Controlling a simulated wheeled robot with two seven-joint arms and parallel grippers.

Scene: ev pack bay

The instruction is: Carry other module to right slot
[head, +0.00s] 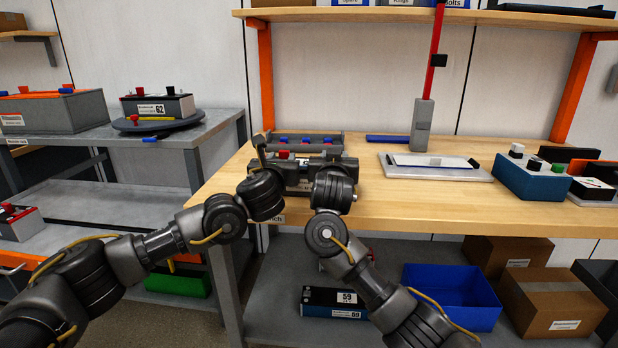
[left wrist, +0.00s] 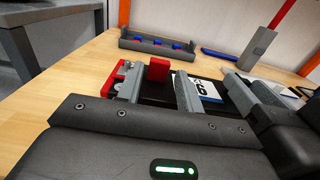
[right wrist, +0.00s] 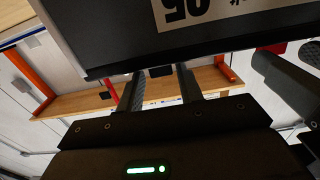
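A dark module (head: 292,179) with a red post and a white label is at the bench's front left edge. The left wrist view shows its black top (left wrist: 157,90) and red post (left wrist: 158,70). My left gripper (head: 262,160) is at its left end, with spread fingers (left wrist: 159,88) at the module. Background shows between the right fingers. The contact of either gripper is unclear. Whether the module rests on the bench or is raised is hard to tell.
A grey tray (head: 333,140) with blue parts stands just behind. A pale plate (head: 436,172) and a blue box (head: 530,178) are further right on the bench. Another module (head: 158,106) sits on a turntable at the left; module 59 (head: 334,303) lies below.

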